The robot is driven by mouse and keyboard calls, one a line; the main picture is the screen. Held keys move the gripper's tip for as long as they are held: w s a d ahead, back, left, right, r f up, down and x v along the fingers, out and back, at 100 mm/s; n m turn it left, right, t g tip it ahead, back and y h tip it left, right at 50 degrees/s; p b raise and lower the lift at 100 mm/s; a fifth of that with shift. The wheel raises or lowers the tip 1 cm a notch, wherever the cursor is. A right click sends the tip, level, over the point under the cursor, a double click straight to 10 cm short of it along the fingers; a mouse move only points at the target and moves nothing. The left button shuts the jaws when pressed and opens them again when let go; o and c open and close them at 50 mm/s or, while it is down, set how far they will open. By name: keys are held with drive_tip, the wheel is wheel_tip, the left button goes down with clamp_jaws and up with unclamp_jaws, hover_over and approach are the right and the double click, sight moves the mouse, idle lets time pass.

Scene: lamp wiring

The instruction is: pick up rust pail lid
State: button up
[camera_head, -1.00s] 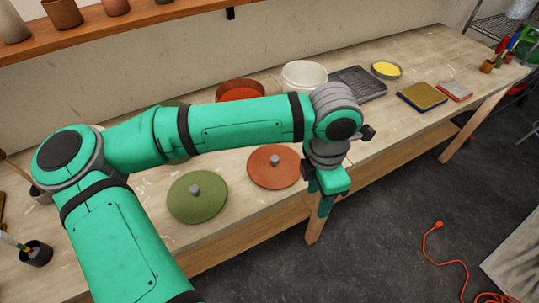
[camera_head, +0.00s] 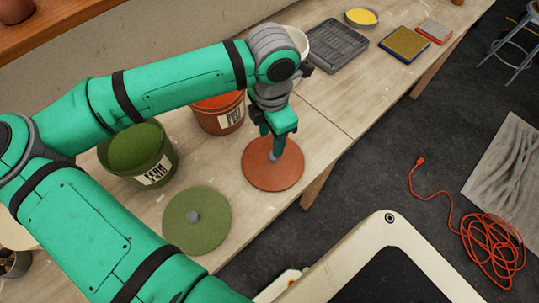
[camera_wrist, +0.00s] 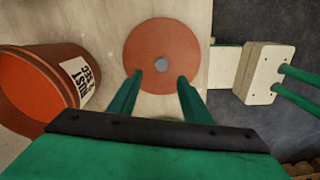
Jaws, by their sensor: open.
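The rust pail lid (camera_head: 262,172) is a flat round rust-red disc with a small grey knob. It lies on the wooden table near the front edge. In the wrist view the lid (camera_wrist: 152,50) lies ahead of my gripper (camera_wrist: 160,75), with its grey knob (camera_wrist: 161,66) between the two fingertips. The jaws are open and hold nothing. In the head view my gripper (camera_head: 273,152) points down over the lid and partly hides the knob. I cannot tell how far the fingertips are above the lid.
The rust pail (camera_head: 218,112) stands behind the lid. The green pail (camera_head: 152,160) and green lid (camera_head: 187,222) are to the left. A grey tray (camera_head: 335,46), yellow dish (camera_head: 361,17) and sponge-like block (camera_head: 403,45) lie farther back. An orange cord (camera_head: 490,245) is on the floor.

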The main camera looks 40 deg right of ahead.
sight(273, 159)
wheel_tip(273, 159, down, 3)
drive_tip(key=shift+r, duration=0.1)
drive_tip(key=shift+s+d+f, duration=0.1)
drive_tip(key=shift+f, duration=1.3)
drive_tip(key=shift+s+d+f, duration=0.1)
drive_tip(key=shift+f, duration=1.25)
clamp_jaws()
